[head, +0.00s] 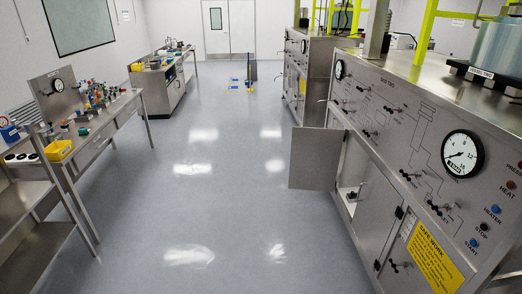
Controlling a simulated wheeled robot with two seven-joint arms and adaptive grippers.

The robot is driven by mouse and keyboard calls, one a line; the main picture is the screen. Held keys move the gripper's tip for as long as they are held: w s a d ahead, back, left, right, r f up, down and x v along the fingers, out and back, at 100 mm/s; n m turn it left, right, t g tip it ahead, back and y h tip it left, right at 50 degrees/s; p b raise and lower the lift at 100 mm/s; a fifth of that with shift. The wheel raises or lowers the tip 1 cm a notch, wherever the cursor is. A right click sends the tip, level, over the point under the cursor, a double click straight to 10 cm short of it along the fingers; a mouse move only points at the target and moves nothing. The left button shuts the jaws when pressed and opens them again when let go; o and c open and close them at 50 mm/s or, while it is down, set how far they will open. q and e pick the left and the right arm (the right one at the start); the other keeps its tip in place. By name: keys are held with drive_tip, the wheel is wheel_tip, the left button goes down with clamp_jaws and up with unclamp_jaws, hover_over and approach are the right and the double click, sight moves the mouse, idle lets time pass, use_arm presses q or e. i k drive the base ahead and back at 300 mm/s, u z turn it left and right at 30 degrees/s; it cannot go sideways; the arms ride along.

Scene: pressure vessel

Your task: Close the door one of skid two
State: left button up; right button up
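The skid labelled "SKID TWO" (398,95) fills the right of the head view, a grey metal cabinet with a sloped control panel. One plain grey door (314,158) on its lower front stands wide open, swung out into the aisle from the far side of its opening. Inside the opening (353,185) a small dark fitting and a pale interior show. A nearer lower door with a yellow "SAFE WORK" sign (434,258) looks closed. I cannot read a number on either door. Neither of my grippers is in view.
The grey floor (225,200) left of the open door is clear. A bench with a gauge and small parts (100,120) and a shelf stand on the left. Another bench (165,80) and a similar skid (310,65) stand farther back.

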sight(315, 152)
drive_tip(key=u, duration=0.05)
drive_tip(key=i, duration=7.95)
drive_tip(key=z, duration=2.2)
